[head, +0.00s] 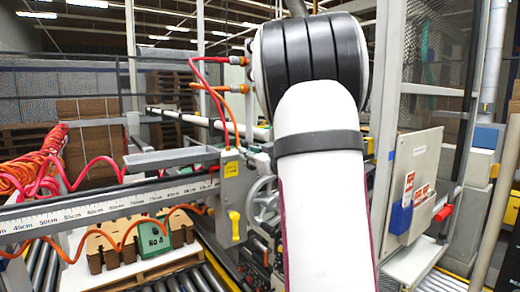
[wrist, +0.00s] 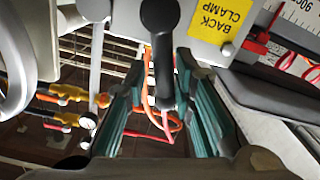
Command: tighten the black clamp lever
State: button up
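The black clamp lever (wrist: 162,70) hangs from a round black pivot at the top of the wrist view, beside an upside-down yellow "BACK CLAMP" label (wrist: 221,22). My gripper (wrist: 158,78) is open. Its two teal-padded fingers stand on either side of the lever, with a gap on the left; the right finger is very close, and I cannot tell if it touches. In the head view my own arm covers the middle, hiding my gripper and the black lever; a yellow label (head: 231,169) shows left of the arm.
A handwheel (head: 263,205) and a yellow lever (head: 235,226) are close left of my arm in the head view. Red and orange hoses hang nearby. A ruler beam (head: 110,207) crosses the left, above cardboard blanks (head: 98,250) and a green "No 4" block (head: 153,238).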

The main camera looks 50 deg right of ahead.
jog(key=shift+s+d+r+m+p, duration=0.1)
jog(key=shift+s+d+m+p, duration=0.25)
jog(key=shift+m+p, duration=0.55)
jog(key=s+a+m, duration=0.1)
jog(key=s+m, duration=0.1)
jog(key=s, duration=0.6)
jog(key=shift+s+p, duration=0.25)
jog(key=shift+p, duration=0.15)
dwell(0.3)
jog(key=shift+a, duration=0.1)
dwell(0.4)
